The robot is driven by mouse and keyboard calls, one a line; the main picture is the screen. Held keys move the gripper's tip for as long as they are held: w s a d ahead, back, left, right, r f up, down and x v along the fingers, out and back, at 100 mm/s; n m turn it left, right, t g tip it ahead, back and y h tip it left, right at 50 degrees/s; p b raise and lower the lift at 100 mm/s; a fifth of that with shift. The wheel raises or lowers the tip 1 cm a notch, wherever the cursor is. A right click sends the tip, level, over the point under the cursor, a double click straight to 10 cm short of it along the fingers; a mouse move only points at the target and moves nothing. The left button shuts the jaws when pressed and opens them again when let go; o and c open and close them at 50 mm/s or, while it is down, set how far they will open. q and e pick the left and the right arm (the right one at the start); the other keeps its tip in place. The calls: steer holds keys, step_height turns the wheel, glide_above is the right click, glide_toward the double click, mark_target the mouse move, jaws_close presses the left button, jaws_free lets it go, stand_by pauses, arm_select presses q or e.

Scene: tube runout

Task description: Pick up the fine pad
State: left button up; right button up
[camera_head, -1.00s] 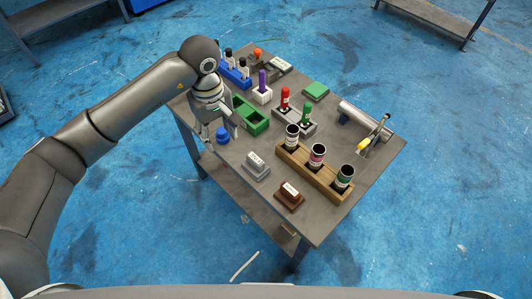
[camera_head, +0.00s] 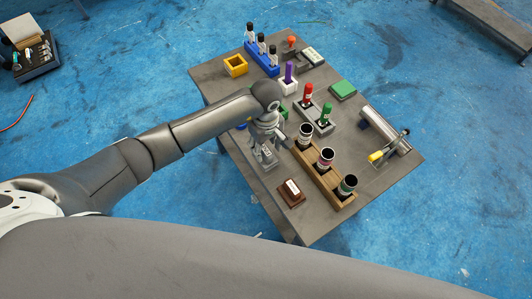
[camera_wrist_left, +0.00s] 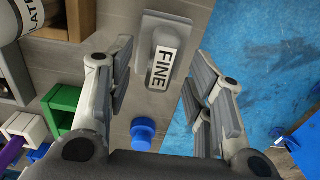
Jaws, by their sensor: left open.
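The fine pad (camera_wrist_left: 157,57) is a grey block with a white label reading FINE. It lies on the grey table (camera_head: 360,200). In the left wrist view it sits ahead of and between the fingers of my left gripper (camera_wrist_left: 165,88), which is open and empty. In the head view the pad (camera_head: 267,160) is partly hidden under my left gripper (camera_head: 264,145), near the table's front left edge. My right gripper is not in view.
A wooden rack (camera_head: 318,178) with several labelled cans stands just right of the pad. A brown block (camera_head: 291,192) lies in front. A blue knob (camera_wrist_left: 143,130) and green box (camera_wrist_left: 64,104) are close by. The table edge is near on the left.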

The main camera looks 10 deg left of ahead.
arm_select(q)
step_height(320, 180, down, 2)
steer(key=shift+s+f, duration=0.1)
steer(key=shift+s, duration=0.05)
steer(key=shift+f, duration=0.3)
steer(key=c, duration=1.1)
jaws_close()
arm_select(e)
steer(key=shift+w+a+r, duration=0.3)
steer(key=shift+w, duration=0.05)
arm_select(q)
steer(key=shift+r, duration=0.1)
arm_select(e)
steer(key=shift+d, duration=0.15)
arm_select(q)
steer(key=shift+r, duration=0.45)
step_height(320, 180, up, 2)
steer(key=shift+r+b, duration=0.2)
steer(key=shift+b, duration=0.3)
steer(key=s+r+b, duration=0.2)
steer(key=s+r, duration=0.7)
steer(key=s, duration=0.5)
steer(key=shift+r, duration=0.25)
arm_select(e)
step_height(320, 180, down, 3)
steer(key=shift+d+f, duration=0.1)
